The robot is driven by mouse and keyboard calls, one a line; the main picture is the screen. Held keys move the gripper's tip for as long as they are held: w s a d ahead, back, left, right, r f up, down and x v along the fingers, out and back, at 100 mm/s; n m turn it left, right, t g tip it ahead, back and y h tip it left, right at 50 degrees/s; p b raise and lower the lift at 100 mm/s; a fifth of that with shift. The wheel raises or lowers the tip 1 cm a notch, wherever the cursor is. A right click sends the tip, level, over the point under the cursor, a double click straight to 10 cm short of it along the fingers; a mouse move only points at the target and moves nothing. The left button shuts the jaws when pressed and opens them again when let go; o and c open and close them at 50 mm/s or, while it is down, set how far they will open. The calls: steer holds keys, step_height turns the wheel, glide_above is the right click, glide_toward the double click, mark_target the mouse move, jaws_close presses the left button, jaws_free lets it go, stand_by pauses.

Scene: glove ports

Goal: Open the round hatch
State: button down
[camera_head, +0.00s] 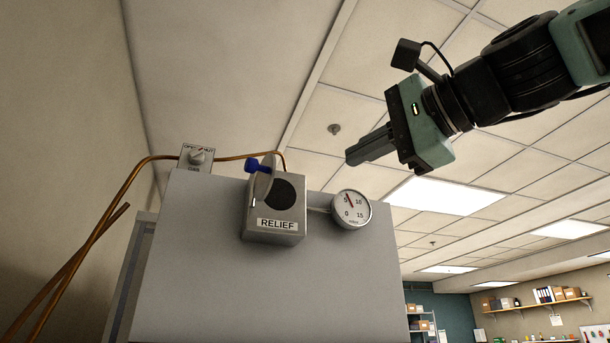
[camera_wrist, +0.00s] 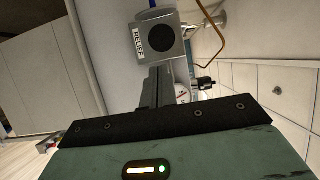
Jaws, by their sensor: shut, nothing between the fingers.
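The round hatch (camera_head: 263,181) is a thin grey disc with a blue knob (camera_head: 252,165), on the metal box labelled RELIEF (camera_head: 275,236). The disc stands out from the box face at the left, seen nearly edge-on. The dark round opening (camera_head: 286,193) beside it is uncovered; the opening also shows in the wrist view (camera_wrist: 161,38).
A round gauge (camera_head: 351,210) sits right of the box, on the same grey panel (camera_head: 270,290). A switch box (camera_head: 197,157) and copper pipes (camera_head: 125,185) are at the left. Shelves (camera_head: 535,302) stand far off. The space around my gripper looks free.

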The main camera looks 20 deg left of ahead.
steer(key=w+a+p, duration=0.1)
steer(key=a+p, duration=0.7)
steer(key=a, duration=0.3)
steer(key=shift+w, duration=0.35)
steer(key=shift+a, duration=0.1)
